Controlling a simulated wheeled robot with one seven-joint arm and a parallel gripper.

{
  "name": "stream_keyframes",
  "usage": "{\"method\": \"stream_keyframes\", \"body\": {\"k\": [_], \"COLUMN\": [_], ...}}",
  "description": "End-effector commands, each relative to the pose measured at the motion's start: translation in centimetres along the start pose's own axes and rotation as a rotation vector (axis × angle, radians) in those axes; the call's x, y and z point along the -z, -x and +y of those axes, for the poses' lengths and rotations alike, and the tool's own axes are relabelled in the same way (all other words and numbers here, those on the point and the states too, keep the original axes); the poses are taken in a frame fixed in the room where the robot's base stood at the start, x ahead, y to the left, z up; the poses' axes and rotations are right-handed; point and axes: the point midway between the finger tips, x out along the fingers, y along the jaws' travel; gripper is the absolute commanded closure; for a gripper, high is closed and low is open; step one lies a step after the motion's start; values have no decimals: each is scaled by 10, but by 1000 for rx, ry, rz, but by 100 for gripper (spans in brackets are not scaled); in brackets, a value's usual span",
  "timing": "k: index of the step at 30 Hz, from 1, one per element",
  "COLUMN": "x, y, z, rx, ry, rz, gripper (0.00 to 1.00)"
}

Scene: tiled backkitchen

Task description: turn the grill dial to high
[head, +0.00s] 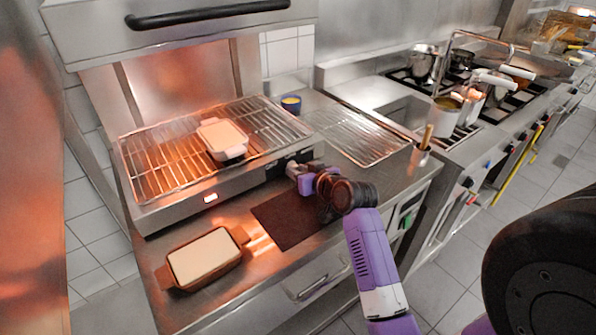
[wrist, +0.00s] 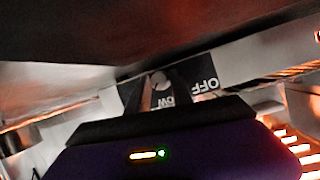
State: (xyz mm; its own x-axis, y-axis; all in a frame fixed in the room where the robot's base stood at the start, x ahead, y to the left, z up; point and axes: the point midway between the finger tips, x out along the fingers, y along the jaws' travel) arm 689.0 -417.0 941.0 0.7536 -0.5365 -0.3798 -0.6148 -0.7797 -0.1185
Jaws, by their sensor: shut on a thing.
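The grill (head: 175,208) stands on the steel counter at left, its rack glowing orange, with a lit indicator on its front. My gripper (head: 294,168) is at the right part of the grill's front, by a dark control panel (head: 276,171). In the wrist view, my gripper (wrist: 160,92) is shut on the small round grill dial (wrist: 159,79). The panel behind it shows upside-down lettering (wrist: 205,86) reading OFF and part of LOW. The fingers hide much of the dial, and I cannot tell where it points.
A white dish (head: 222,138) sits on the grill rack. A brown-handled dish (head: 205,257) and a dark mat (head: 288,220) lie on the counter below.

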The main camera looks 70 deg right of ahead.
Motion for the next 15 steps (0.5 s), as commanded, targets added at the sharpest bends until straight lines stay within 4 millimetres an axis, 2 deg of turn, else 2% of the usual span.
{"method": "stream_keyframes", "body": {"k": [10,15], "x": [1,0], "y": [0,0], "z": [2,3], "rx": [78,95], "ry": [-202,-245], "rz": [-27,-32], "gripper": [100,100]}}
